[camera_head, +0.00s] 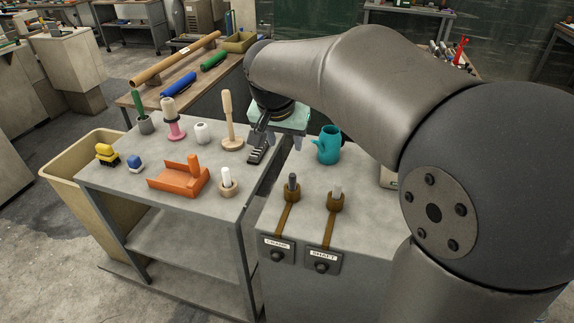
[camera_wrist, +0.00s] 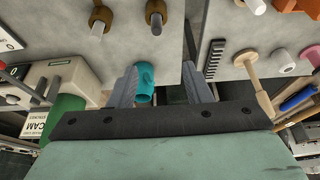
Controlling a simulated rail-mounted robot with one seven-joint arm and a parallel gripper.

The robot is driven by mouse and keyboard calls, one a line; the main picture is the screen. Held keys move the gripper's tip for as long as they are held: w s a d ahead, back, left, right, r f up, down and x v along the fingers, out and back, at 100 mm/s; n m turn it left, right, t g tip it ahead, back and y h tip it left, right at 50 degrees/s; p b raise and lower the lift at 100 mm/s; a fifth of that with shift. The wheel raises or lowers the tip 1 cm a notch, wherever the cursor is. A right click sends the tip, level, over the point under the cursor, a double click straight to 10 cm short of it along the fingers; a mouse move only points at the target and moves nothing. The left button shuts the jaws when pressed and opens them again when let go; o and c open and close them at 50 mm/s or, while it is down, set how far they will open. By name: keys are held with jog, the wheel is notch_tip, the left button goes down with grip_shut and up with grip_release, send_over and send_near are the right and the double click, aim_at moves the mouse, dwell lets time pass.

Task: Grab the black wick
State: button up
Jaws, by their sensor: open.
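Nothing in view is plainly a black wick. A dark rod (camera_head: 292,180) stands in a brown cup behind the label CRANK. A lighter grey rod (camera_head: 337,192) stands in a second brown cup behind the label SHAFT. Both brown cups also show at the top of the wrist view. A black comb-like piece (camera_head: 256,155) lies at the right edge of the left table, and also shows in the wrist view (camera_wrist: 212,58). My gripper (camera_wrist: 158,82) is open and empty, above the gap between the tables. In the head view my arm partly hides it.
A teal jug (camera_head: 327,145) stands at the back of the right table. A wooden spindle (camera_head: 230,124), an orange holder (camera_head: 178,180), a small wooden cup (camera_head: 228,186) and several spools stand on the left table. A narrow gap separates the tables.

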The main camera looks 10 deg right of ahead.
aim_at(292, 176)
jog(key=x, duration=0.5)
jog(key=s+x, duration=0.1)
jog(key=x, duration=0.4)
jog(key=p+x, duration=0.1)
jog(key=x, duration=0.4)
jog(key=shift+f, duration=0.6)
jog(key=shift+w+d+f, duration=0.15)
jog(key=shift+f, duration=0.3)
grip_shut()
